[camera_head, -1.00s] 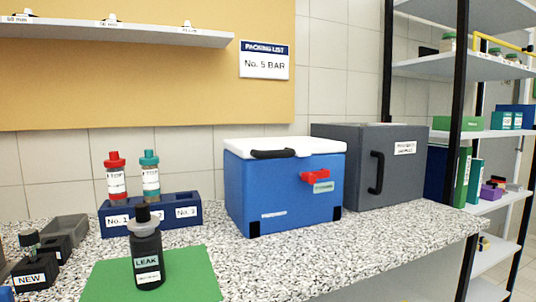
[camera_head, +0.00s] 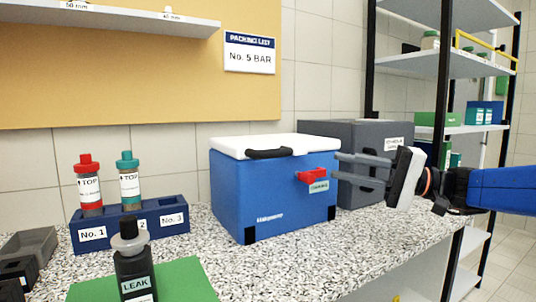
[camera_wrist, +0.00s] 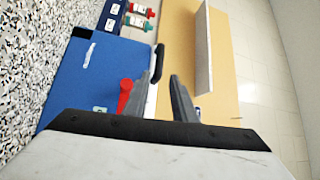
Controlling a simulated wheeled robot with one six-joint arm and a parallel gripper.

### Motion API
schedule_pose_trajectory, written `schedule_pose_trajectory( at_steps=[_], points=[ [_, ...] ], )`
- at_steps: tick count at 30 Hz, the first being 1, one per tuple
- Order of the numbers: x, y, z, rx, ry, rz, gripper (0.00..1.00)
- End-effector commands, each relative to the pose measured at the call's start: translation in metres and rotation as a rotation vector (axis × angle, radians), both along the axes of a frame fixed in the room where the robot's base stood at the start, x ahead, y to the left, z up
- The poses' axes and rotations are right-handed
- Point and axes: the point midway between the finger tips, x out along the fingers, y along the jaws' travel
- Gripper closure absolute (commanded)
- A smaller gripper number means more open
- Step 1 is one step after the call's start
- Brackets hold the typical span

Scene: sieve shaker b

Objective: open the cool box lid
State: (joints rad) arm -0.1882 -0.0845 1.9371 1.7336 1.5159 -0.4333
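The blue cool box (camera_head: 268,200) stands on the speckled counter with its white lid (camera_head: 250,142) closed. A black handle (camera_head: 270,153) lies at the lid's front edge. A red latch (camera_head: 318,175) is on the box's front, near the upper right. My gripper (camera_head: 338,166) reaches in from the right, its two fingers apart and empty, tips just right of the latch. I cannot tell whether they touch the box. The wrist view shows the blue front (camera_wrist: 75,80), red latch (camera_wrist: 125,95) and black handle (camera_wrist: 157,62) sideways, with a grey finger near the lid side.
A dark grey cabinet (camera_head: 315,127) stands right behind the cool box, partly behind my fingers. A blue rack (camera_head: 130,225) with red- and teal-capped bottles is at the left. A dark LEAK bottle (camera_head: 135,265) stands on a green mat (camera_head: 180,280). Shelving is at the right.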

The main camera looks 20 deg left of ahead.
Motion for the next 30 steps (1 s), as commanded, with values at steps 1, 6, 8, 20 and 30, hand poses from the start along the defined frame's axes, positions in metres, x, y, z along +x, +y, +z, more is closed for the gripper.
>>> schedule_pose_trajectory(
  at_steps=[1, 6, 8, 20, 30],
  points=[
    [-0.001, 0.003, 0.001, 0.002, 0.000, 0.001, 0.75],
    [-0.003, 0.020, 0.003, 0.001, 0.000, 0.003, 0.75],
    [-0.004, 0.029, 0.004, 0.000, 0.000, 0.003, 0.75],
    [-0.009, 0.087, 0.012, -0.001, -0.001, 0.003, 0.75],
    [-0.013, 0.138, 0.019, -0.002, 0.001, 0.002, 0.75]
  ],
)
